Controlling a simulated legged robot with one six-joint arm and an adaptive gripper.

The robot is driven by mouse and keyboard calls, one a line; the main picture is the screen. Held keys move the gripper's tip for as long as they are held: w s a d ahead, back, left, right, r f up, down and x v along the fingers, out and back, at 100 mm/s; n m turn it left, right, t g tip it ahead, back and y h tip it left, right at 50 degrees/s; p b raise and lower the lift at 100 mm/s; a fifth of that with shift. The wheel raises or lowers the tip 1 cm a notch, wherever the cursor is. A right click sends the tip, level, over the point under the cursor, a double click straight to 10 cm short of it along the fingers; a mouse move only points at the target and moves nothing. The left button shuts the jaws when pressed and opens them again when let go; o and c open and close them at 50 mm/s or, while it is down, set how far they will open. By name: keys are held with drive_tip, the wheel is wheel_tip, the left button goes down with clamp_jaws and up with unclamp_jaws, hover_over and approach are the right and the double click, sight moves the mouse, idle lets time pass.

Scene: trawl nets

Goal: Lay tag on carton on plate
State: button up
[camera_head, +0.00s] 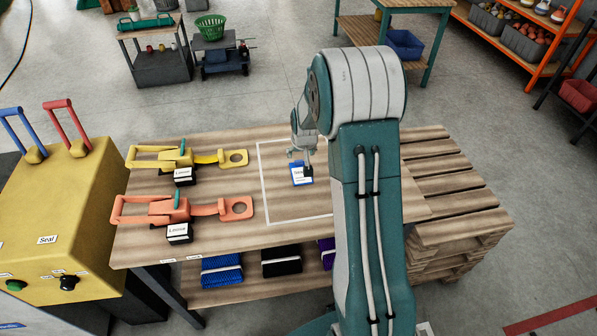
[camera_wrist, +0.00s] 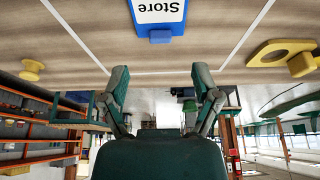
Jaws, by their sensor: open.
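A blue tag with a white label (camera_head: 302,180) lies on the wooden table inside a white outlined area. In the wrist view the blue tag (camera_wrist: 157,35) reads "Store" upside down and is cut off by the top edge. My gripper (camera_head: 301,157) is above the table close to the tag; my arm covers part of the scene. In the wrist view my gripper (camera_wrist: 162,76) has its two fingers wide apart with nothing between them. I cannot make out a carton or a plate for certain.
Yellow (camera_head: 165,158) and orange (camera_head: 170,208) strap buckles with "Loose" signs lie on the table's left. A yellow cabinet (camera_head: 50,215) with levers stands left. A pallet stack (camera_head: 450,200) stands right. Blue (camera_head: 222,270) and black bundles sit on the lower shelf.

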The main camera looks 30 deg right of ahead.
sight(299, 161)
drive_tip(key=x, duration=0.7)
drive_tip(key=shift+w, duration=0.25)
drive_tip(key=shift+s, duration=0.1)
clamp_jaws()
